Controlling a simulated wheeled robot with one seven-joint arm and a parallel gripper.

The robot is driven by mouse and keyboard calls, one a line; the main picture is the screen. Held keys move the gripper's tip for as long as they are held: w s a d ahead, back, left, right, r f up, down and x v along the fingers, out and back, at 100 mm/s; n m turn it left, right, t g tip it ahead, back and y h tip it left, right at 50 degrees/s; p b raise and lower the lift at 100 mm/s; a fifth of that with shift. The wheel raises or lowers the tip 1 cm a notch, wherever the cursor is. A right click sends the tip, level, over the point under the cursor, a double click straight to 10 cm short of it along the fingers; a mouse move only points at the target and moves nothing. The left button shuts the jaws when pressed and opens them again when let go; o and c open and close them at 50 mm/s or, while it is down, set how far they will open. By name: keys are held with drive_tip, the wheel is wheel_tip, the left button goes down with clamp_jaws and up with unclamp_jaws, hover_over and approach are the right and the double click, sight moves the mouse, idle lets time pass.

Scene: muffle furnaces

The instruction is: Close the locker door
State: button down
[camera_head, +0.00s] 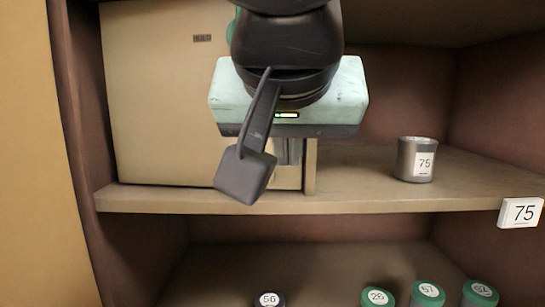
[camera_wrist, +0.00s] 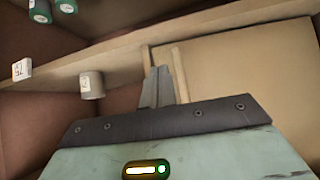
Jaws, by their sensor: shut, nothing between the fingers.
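The locker door (camera_head: 160,110) is a flat beige panel with a small dark label, at the upper left of the shelf in the head view. It fills the right side of the wrist view (camera_wrist: 250,75). Its free edge runs beside a narrow upright post (camera_head: 310,165); I cannot tell whether the door sits flush. My gripper (camera_head: 290,158) is shut and empty, in front of the door near that free edge. Its fingertips also show in the wrist view (camera_wrist: 158,72), close to the edge; contact is unclear. My wrist hides part of the door's upper right.
A grey cup labelled 75 (camera_head: 405,160) stands on the same shelf (camera_head: 350,195) to the right. A white 75 tag (camera_head: 520,213) is on the shelf's front edge. Several numbered, mostly green-topped containers (camera_head: 427,293) stand on the lower shelf. A beige panel (camera_head: 30,150) borders the left.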

drive_tip(key=w+f, duration=0.1)
drive_tip(key=w, duration=0.1)
drive_tip(key=w+f+p, duration=0.1)
drive_tip(key=w, duration=0.1)
drive_tip(key=w+p, duration=0.1)
drive_tip(key=w, duration=0.1)
drive_tip(key=shift+w+d+f, duration=0.1)
drive_tip(key=shift+d+f, duration=0.25)
drive_tip(key=shift+f, duration=0.05)
drive_tip(key=shift+w+d+f, duration=0.1)
drive_tip(key=shift+w, duration=0.45)
drive_tip(key=w, duration=0.1)
drive_tip(key=w+b, duration=0.1)
drive_tip(key=w, duration=0.1)
drive_tip(key=shift+d+f, duration=0.2)
drive_tip(key=shift+d, duration=0.05)
drive_tip(key=shift+w+d+r, duration=0.1)
drive_tip(key=shift+w+r, duration=0.1)
drive_tip(key=shift+r, duration=0.1)
